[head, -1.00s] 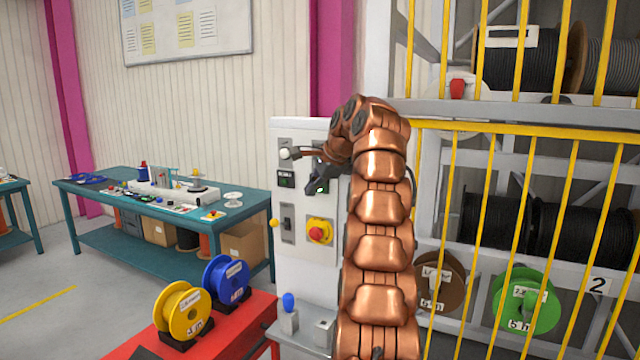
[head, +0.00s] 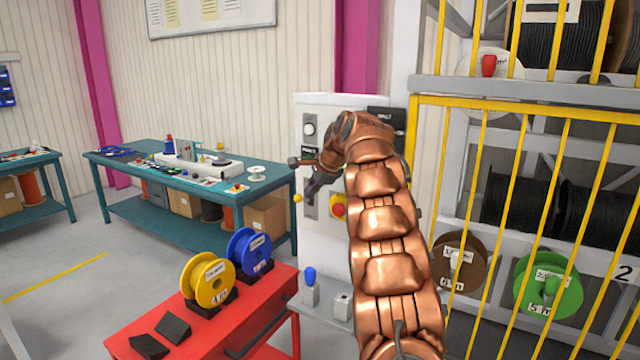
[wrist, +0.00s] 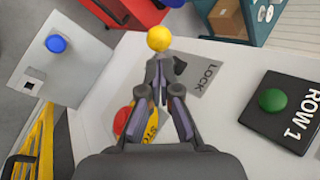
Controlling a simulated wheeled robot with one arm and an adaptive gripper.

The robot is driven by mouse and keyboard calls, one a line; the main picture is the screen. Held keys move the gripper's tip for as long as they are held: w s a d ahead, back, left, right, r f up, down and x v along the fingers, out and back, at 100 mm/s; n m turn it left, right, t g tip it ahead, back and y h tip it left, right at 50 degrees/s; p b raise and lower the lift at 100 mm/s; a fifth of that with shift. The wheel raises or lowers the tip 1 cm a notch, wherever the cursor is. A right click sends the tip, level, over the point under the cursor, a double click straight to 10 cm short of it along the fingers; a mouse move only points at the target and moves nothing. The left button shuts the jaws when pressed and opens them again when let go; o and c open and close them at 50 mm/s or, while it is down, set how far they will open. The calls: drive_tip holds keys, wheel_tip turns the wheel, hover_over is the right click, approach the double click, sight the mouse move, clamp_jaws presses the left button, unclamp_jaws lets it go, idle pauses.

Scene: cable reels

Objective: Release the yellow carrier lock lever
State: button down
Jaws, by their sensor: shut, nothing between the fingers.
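The yellow ball knob of the lock lever (head: 298,198) sticks out at the left side of the white control cabinet (head: 313,232). In the wrist view the yellow knob (wrist: 159,38) is just beyond my fingertips, beside a grey plate marked LOCK (wrist: 208,78). My gripper (head: 311,192) is shut and empty, pointing down in front of the cabinet; it also shows in the wrist view (wrist: 158,82). The lever's arm is hidden behind my fingers. I cannot tell whether the fingertips touch the knob.
A red stop button (wrist: 123,119) is close beside my fingers, and a green ROW 1 button (wrist: 272,100) is at the right. A blue knob (head: 310,275) stands below. Yellow (head: 208,281) and blue reels (head: 249,255) rest on a red cart (head: 262,309).

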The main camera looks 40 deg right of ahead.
drive_tip(key=shift+w+a+f, duration=0.15)
drive_tip(key=shift+w+a, duration=0.05)
drive_tip(key=shift+w, duration=0.05)
drive_tip(key=shift+a+f, duration=0.1)
drive_tip(key=shift+f, duration=0.05)
idle(0.4)
drive_tip(key=shift+b, duration=0.3)
